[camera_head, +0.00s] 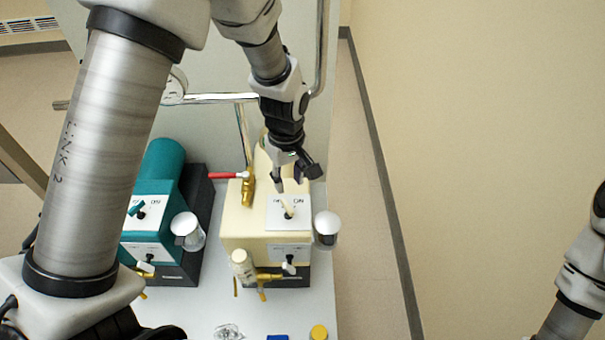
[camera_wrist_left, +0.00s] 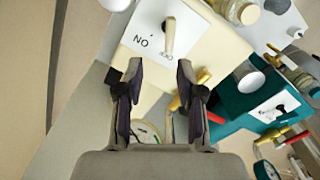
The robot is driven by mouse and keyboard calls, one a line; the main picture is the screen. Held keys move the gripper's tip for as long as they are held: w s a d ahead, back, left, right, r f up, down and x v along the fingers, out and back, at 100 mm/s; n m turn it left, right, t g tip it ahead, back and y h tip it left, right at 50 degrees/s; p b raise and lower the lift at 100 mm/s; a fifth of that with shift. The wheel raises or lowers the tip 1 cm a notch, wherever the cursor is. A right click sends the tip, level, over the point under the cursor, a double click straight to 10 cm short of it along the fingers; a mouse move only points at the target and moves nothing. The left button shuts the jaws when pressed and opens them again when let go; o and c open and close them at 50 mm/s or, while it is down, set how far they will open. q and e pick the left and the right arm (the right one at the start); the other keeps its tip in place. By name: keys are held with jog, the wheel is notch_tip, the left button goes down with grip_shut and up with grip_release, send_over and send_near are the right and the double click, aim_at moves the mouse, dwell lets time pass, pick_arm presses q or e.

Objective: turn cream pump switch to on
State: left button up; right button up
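The cream pump (camera_head: 238,222) stands on the bench, with a white switch plate (camera_head: 278,216) on its top face. A cream toggle lever (camera_head: 288,208) stands on the plate beside printed labels. In the left wrist view the lever (camera_wrist_left: 168,36) has ON printed to its left and what looks like OFF near its base. My left gripper (camera_head: 292,180) is just above and behind the lever in the head view. In its wrist view the fingers (camera_wrist_left: 158,70) are apart, with nothing between them, and the lever lies beyond their tips. My right gripper is outside the frame.
A teal pump (camera_head: 165,167) with its own switch stands left of the cream one. A red-handled brass valve (camera_head: 248,185) is at the cream pump's back left. A round metal-capped jar (camera_head: 326,228) is at its right. A cream wall and open floor are to the right.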

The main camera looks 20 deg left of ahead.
aim_at(288, 204)
pick_arm(q)
jog(key=s+f, duration=0.1)
jog(key=s+f+p, duration=0.1)
jog(key=s+f, duration=0.1)
jog(key=shift+s+d+f+p, duration=0.1)
jog(key=shift+d+f+p, duration=0.15)
jog(key=shift+f+p, duration=0.1)
jog(key=f, duration=0.1)
jog(key=w+f, duration=0.1)
jog(key=f, duration=0.1)
jog(key=shift+w+a+f, duration=0.15)
jog(key=shift+w+a, duration=0.05)
jog(key=shift+w, duration=0.3)
jog(key=shift+s+d+r, duration=0.15)
jog(key=shift+s+r, duration=0.1)
jog(key=shift+s, duration=0.25)
grip_shut()
jog(key=shift+w+f, duration=0.1)
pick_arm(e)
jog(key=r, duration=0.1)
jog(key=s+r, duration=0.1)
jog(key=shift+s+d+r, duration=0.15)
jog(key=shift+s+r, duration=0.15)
